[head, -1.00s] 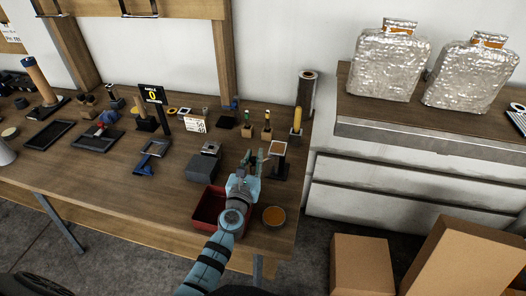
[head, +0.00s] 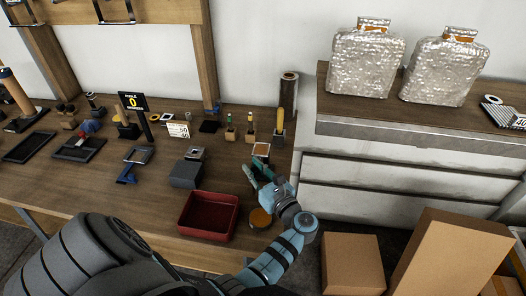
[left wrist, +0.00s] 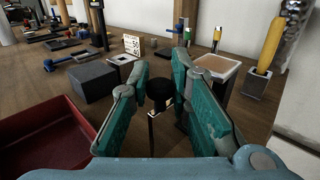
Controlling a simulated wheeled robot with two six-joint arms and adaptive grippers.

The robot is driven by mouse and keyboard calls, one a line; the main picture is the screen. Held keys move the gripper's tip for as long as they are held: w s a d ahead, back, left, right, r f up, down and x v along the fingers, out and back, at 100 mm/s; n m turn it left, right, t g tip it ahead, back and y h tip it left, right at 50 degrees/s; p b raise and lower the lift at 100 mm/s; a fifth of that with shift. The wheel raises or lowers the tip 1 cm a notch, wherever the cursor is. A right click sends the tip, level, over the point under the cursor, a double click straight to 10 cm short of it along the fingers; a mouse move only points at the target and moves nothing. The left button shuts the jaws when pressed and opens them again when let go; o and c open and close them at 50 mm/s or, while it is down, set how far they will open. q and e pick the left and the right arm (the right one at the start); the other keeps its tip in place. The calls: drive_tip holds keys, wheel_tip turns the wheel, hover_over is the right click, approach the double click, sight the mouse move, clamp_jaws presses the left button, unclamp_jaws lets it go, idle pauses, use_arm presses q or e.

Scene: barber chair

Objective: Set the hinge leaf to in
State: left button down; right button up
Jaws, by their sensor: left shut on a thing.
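My left gripper (head: 257,170) is over the right end of the bench, just in front of a tan-topped stand (head: 261,152). In the left wrist view its teal fingers (left wrist: 163,68) stand a little apart and are shut on a small black knob (left wrist: 160,88). A thin upright piece with a pale, brassy edge (left wrist: 152,130), perhaps the hinge leaf, shows below the knob. The fingers partly hide it, and I cannot tell its set position. The tan-topped stand (left wrist: 216,68) is beyond the right finger. My right gripper is not in view.
A red tray (head: 208,235) and an amber dish (head: 260,218) lie close to the gripper. A grey block (head: 186,174) is left of it. A yellow-handled tool (head: 279,121) stands behind. Cardboard boxes (head: 352,263) are on the floor at right.

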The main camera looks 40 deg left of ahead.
use_arm(q)
drive_tip(key=shift+w+d+n+g, duration=0.1)
drive_tip(key=shift+d+n+g, duration=0.1)
drive_tip(key=shift+n+g, duration=0.15)
drive_tip(key=c, duration=1.5)
unclamp_jaws()
wheel_tip(320, 180, up, 10)
drive_tip(key=shift+d+r, duration=0.1)
